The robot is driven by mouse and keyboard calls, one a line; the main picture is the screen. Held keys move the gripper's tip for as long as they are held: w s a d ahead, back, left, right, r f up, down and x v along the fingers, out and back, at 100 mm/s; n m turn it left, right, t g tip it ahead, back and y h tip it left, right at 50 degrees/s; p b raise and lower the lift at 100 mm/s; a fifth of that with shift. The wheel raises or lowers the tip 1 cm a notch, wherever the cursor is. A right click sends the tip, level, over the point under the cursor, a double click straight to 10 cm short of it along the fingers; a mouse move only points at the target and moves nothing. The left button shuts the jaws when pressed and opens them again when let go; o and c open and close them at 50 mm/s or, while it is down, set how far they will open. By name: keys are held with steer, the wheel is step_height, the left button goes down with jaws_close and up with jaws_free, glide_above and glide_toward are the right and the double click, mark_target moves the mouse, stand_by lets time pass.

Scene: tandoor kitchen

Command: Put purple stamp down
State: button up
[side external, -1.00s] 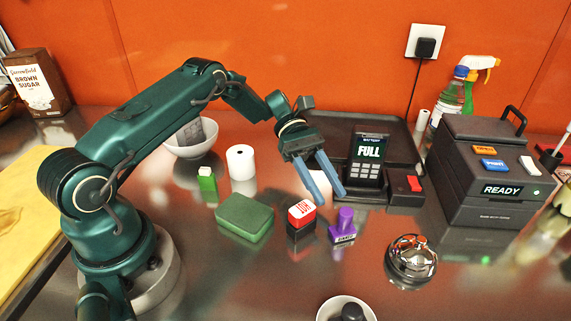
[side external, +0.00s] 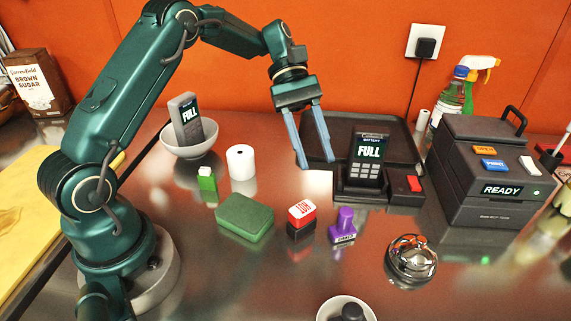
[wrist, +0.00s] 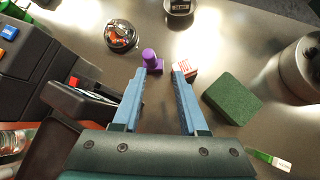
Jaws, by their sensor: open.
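The purple stamp (side external: 343,226) stands upright on the metal counter, with a lettered label on its base. It also shows in the wrist view (wrist: 150,60), beyond my fingertips. My gripper (side external: 315,164) is open and empty, raised above the counter behind the stamp and apart from it. Its two blue fingers (wrist: 160,73) are spread in the wrist view, with nothing between them. A red and white stamp (side external: 301,213) stands just left of the purple one. A green block (side external: 244,217) lies further left.
A card terminal reading FULL (side external: 367,160) sits in a dark dock, and another (side external: 186,120) stands in a white bowl (side external: 190,148). A dark printer (side external: 487,170) is at right. A silver bell (side external: 411,258) stands right of the purple stamp. A white roll (side external: 240,161) stands at left.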

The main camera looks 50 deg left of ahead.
steer(key=s+a+r+m+t+y, duration=0.1)
steer(key=s+r+m+t+y, duration=0.1)
steer(key=s+m+t+y, duration=0.2)
steer(key=s+a+r+m+t+y, duration=0.1)
steer(key=s+r+m+t+y, duration=0.1)
steer(key=s+m+y, duration=0.3)
steer(key=s+m+t, duration=0.1)
steer(key=s+m, duration=0.2)
steer(key=s, duration=0.4)
steer(key=shift+s+r+t, duration=0.25)
steer(key=shift+s+t, duration=0.1)
steer(key=shift+t, duration=0.05)
